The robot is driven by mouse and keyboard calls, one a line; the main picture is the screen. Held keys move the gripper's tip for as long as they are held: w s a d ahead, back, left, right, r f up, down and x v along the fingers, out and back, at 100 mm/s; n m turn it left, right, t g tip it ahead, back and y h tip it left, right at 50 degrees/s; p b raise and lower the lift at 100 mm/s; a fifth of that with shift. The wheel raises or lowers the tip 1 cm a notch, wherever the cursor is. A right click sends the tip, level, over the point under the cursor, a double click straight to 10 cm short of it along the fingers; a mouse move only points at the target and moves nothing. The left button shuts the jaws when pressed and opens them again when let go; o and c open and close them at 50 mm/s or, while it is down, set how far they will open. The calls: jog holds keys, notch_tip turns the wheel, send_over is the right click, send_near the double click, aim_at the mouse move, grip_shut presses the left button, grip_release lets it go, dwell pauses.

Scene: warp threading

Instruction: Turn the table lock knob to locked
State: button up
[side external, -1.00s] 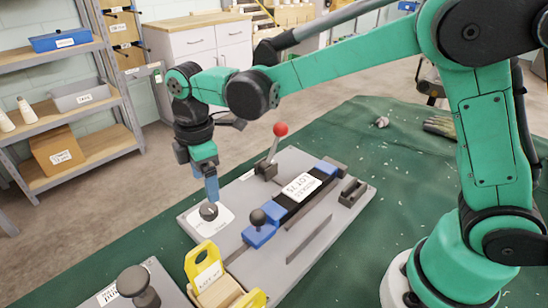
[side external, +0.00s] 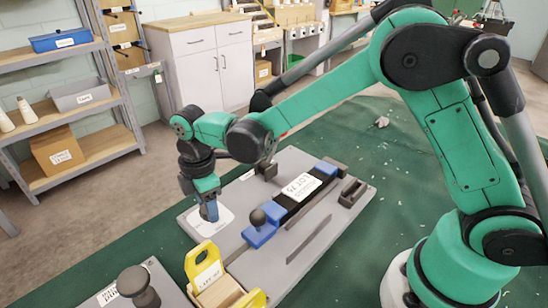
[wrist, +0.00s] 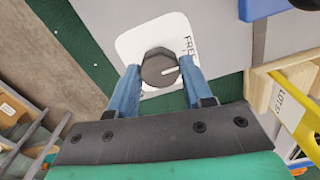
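The table lock knob (wrist: 160,68) is a dark, many-sided knob on a white plate (wrist: 126,46) in the wrist view. Its white pointer line points right, a little below lettering that seems to read FREE. My gripper (wrist: 160,75) has its two blue fingers on either side of the knob, apart, with contact not clear. In the side view my gripper (side external: 209,213) is down at the white plate (side external: 226,217), and its fingers hide the knob.
A dark peg (side external: 136,284) stands at the front left. My arm mostly hides a red-ball lever.

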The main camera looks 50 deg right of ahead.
grip_shut()
jog(key=shift+m, duration=0.4)
jog(key=m, duration=1.7)
dwell(0.4)
jog(key=o, duration=0.8)
grip_release()
jog(key=shift+c, duration=0.2)
